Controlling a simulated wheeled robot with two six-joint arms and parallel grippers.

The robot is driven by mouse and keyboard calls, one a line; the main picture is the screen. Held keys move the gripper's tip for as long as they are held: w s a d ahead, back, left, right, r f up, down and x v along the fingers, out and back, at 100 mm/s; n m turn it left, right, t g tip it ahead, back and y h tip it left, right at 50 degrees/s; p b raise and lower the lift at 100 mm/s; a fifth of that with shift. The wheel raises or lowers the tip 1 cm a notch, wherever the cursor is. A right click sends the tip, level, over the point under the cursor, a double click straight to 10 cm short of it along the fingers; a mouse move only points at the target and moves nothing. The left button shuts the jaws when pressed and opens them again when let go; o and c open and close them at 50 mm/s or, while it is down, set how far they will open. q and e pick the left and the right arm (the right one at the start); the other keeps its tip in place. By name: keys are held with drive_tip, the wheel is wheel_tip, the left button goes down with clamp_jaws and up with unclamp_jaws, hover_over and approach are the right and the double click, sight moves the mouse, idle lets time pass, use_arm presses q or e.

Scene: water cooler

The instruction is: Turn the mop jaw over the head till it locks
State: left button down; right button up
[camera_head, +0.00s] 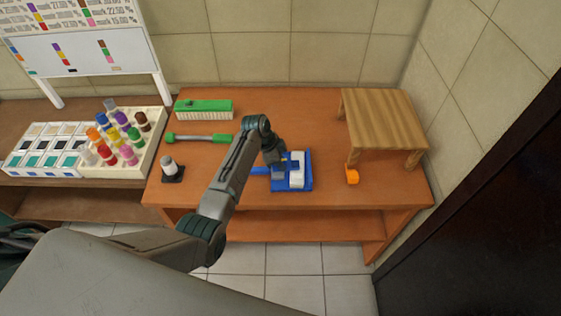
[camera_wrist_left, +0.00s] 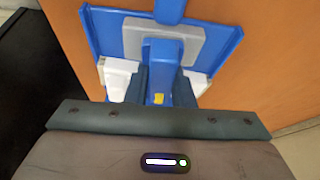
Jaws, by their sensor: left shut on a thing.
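The blue mop (camera_head: 308,184) lies on the brown table, with its white head (camera_head: 297,178) on top and its blue handle (camera_head: 259,171) pointing left. My left gripper (camera_head: 284,163) is over the mop and partly covers it. In the left wrist view the gripper (camera_wrist_left: 161,76) is shut on a narrow blue part, seemingly the mop jaw (camera_wrist_left: 159,82), with a small yellow patch. A grey block (camera_wrist_left: 164,34) lies beyond the fingers, and white head material (camera_wrist_left: 115,76) shows at both sides. Whether the jaw is locked cannot be seen. My right gripper is out of view.
A small wooden stand (camera_head: 383,118) and an orange block (camera_head: 352,175) are to the right. A green-topped brush (camera_head: 204,108), a green-handled tool (camera_head: 200,138) and a dark-based grey-white object (camera_head: 170,169) are to the left. A bottle rack (camera_head: 153,146) is further left.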

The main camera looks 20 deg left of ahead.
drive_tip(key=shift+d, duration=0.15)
use_arm(q)
drive_tip(key=c, duration=1.2)
unclamp_jaws()
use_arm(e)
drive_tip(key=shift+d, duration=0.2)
use_arm(q)
drive_tip(key=shift+o, duration=0.2)
drive_tip(key=shift+p+v, duration=0.75)
drive_tip(key=shift+v, duration=3.2)
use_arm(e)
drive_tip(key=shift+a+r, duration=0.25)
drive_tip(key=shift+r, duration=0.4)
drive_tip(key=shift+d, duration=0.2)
